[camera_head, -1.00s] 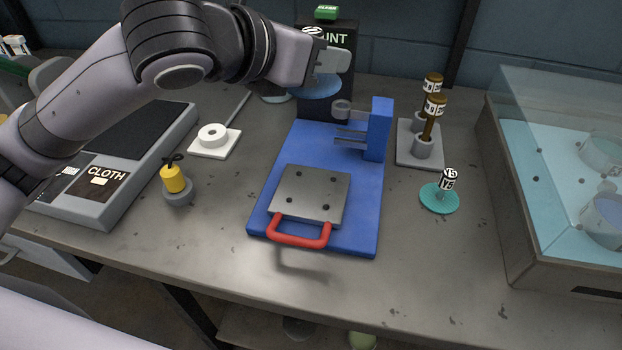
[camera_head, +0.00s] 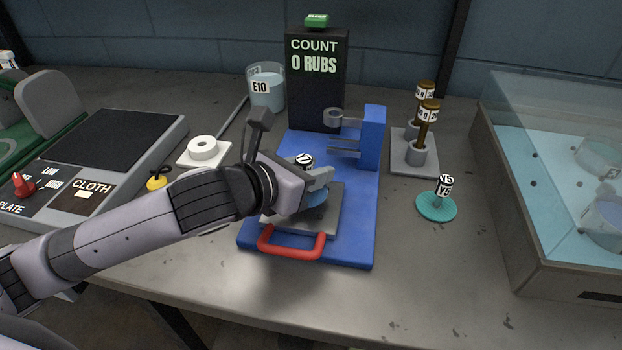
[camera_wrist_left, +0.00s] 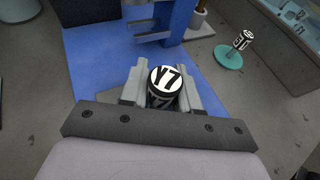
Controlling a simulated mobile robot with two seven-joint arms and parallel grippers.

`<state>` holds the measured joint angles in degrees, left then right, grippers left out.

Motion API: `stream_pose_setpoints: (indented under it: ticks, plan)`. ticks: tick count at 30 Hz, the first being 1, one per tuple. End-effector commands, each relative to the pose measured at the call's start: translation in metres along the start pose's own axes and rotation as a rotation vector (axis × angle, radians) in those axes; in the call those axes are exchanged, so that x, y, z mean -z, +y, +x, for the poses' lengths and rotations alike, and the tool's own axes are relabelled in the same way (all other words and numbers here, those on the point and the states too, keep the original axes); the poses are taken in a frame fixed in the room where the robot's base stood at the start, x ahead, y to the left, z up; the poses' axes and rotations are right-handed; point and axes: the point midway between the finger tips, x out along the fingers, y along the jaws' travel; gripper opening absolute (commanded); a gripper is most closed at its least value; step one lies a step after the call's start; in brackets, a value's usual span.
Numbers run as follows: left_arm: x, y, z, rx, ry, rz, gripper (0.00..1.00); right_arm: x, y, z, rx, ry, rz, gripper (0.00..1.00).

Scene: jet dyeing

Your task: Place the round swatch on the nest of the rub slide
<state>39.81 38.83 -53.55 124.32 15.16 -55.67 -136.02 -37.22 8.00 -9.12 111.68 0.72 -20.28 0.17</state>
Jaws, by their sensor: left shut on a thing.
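My left gripper (camera_head: 312,183) is shut on the upright tag of the round swatch, a blue disc (camera_head: 318,198) that shows just under the fingers. In the left wrist view the tag's top (camera_wrist_left: 165,80) reads Y7, between the two fingers. The rub slide is a steel plate (camera_head: 312,224) with a red handle (camera_head: 291,248) on a blue base (camera_head: 356,215). The swatch is over the plate; whether it touches cannot be told. My gripper and arm hide the plate's left part and any nest there. My right gripper is not in view.
A blue post (camera_head: 374,138) with prongs stands behind the plate. Right of it are a grey stand (camera_head: 414,160) with brown-topped pegs, a teal disc (camera_head: 437,207) and a glass-topped tank (camera_head: 560,200).

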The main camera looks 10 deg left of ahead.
Motion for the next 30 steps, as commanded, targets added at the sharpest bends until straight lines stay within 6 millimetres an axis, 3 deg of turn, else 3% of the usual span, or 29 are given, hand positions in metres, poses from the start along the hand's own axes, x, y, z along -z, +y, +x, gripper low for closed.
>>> stream_pose_setpoints:
  ticks: [4, 16, 17, 18, 30]
  plan:
    - [0.0149, -0.0003, 0.006, 0.0, -0.001, 0.0, 0.0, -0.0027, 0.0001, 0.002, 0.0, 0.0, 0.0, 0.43]
    - [0.0183, 0.0001, 0.0077, 0.0, -0.003, 0.001, 0.0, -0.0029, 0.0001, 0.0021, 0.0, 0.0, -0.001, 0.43]
    - [0.0181, 0.0, 0.0075, 0.0, -0.002, 0.001, 0.4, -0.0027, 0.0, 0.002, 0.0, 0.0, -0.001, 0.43]
    - [0.018, 0.0, 0.0075, 0.0, -0.002, 0.001, 0.53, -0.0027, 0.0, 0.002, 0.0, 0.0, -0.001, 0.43]
    - [0.0147, -0.0001, 0.0045, 0.0, -0.001, 0.001, 0.56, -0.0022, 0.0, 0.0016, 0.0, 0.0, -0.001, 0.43]
